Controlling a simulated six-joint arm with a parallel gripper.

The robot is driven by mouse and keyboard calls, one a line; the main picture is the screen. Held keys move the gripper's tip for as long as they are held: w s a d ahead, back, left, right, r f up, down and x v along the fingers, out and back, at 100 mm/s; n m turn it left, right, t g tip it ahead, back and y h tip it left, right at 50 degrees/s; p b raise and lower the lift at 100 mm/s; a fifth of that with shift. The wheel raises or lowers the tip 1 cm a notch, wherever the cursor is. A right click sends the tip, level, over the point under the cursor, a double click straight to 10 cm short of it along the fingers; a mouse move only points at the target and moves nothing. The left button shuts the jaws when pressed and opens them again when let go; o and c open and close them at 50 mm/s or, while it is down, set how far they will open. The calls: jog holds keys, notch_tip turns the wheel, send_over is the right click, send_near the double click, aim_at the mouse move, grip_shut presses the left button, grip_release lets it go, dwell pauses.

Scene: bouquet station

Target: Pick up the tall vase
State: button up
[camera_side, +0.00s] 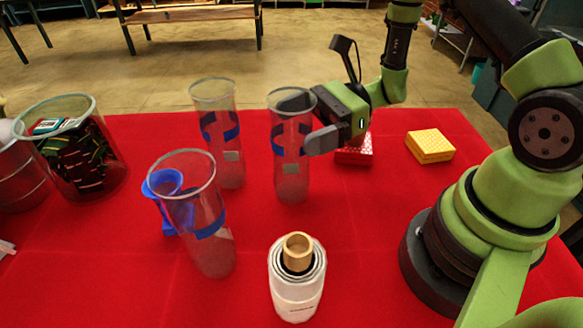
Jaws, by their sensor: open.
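Three tall clear glass vases with blue bands stand upright on the red table. One is at the back left (230,125), one at the back centre (291,175), and one nearer the front (187,200). They look much alike, so I cannot tell which one the task means by the tall vase. My gripper (306,123) is open at the upper part of the back-centre vase, reaching in from the right. One finger shows at the vase's right edge; the other shows through or behind its glass near the rim. I cannot tell whether either finger touches it.
A white roll (297,290) with a gold core stands at the front centre. A blue cup-like object (165,183) is beside the front vase. A wide glass container (75,150) holds dark items at left. Red (354,152) and yellow (429,146) boxes lie at the back right.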

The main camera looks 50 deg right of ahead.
jog(key=shift+x, duration=1)
jog(key=shift+c, duration=0.2)
jog(key=c, duration=1.7)
jog(key=shift+r, duration=0.1)
